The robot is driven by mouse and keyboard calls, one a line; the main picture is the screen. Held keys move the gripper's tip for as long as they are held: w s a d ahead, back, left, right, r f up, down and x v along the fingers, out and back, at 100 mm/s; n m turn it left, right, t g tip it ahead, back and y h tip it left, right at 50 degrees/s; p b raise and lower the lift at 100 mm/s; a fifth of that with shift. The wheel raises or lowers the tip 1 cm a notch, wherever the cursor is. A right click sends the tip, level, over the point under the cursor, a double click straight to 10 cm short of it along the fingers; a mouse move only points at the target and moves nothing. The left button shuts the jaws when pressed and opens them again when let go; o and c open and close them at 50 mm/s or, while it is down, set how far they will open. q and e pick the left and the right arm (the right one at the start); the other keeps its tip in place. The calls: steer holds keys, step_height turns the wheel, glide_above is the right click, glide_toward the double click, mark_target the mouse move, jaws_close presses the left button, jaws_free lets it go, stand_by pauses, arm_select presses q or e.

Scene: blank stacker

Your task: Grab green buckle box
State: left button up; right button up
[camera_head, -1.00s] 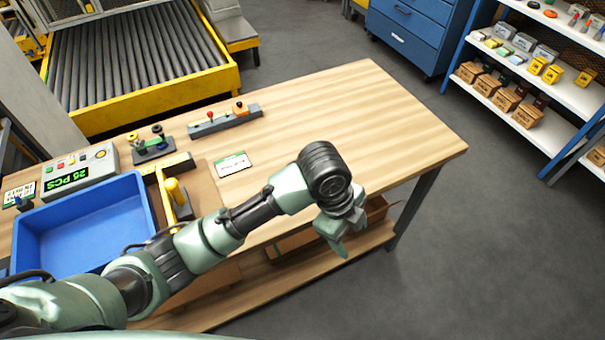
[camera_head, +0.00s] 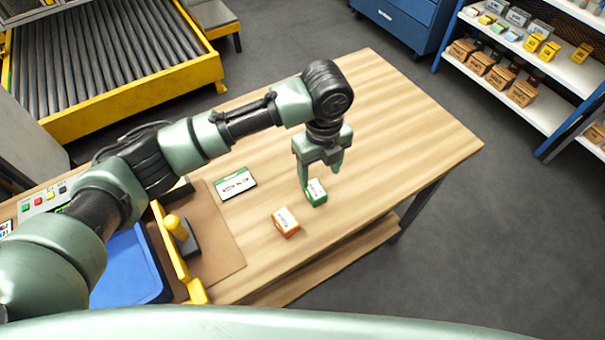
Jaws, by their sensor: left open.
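The green buckle box (camera_head: 316,192) is a small green box with a white label. It stands on the wooden table right of centre in the head view. My left gripper (camera_head: 320,188) is open and points down at the box. One finger shows at the box's left edge and the other above its right side. I cannot tell whether either finger touches it. My right gripper is not in view.
An orange box (camera_head: 286,222) with a white label stands just left of and nearer than the green box. A green-and-white card (camera_head: 235,183) lies further left. A blue tray (camera_head: 128,268) and a yellow-handled fixture (camera_head: 176,228) are at the left. The table's right part is clear.

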mark_target(315, 189)
arm_select(q)
steer(key=shift+w+a+f, duration=0.15)
steer(key=shift+w+f, duration=0.05)
steer(key=f, duration=0.1)
steer(key=f+p, duration=0.1)
steer(key=f, duration=0.1)
steer(key=shift+s+f, duration=0.2)
steer(key=shift+s, duration=0.2)
steer(key=f, duration=0.1)
steer(key=f+p, duration=0.1)
steer(key=shift+a+f, duration=0.2)
steer(key=shift+f, duration=0.15)
steer(key=shift+w+f, duration=0.1)
steer(key=shift+f, duration=0.45)
jaws_close()
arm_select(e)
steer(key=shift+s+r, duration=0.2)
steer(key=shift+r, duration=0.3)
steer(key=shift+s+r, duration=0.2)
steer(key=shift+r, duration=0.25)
